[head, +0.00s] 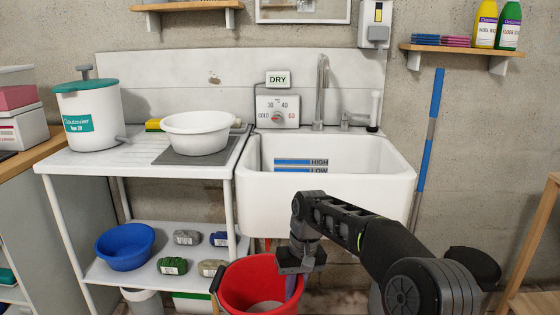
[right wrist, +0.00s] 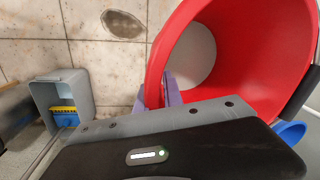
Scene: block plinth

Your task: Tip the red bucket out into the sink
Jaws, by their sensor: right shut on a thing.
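The red bucket (head: 234,281) is low in front of the sink, at the bottom of the head view, its lower part cut off. It also shows in the right wrist view (right wrist: 240,95), with a pale grey-white area inside it; I cannot tell whether that is liquid or the bottom. My right gripper (head: 291,287) is shut on the bucket's rim. Its purple fingers also show at the rim in the right wrist view (right wrist: 170,93). The white sink (head: 325,200) is above and behind the bucket, with blue HIGH and LOW marks inside. My left gripper is not in view.
A tap (head: 321,90) stands behind the sink. A white basin (head: 196,133) and a lidded white pot (head: 88,115) stand on the left counter. A blue bowl (head: 125,247) and several wrapped blocks lie on the lower shelf.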

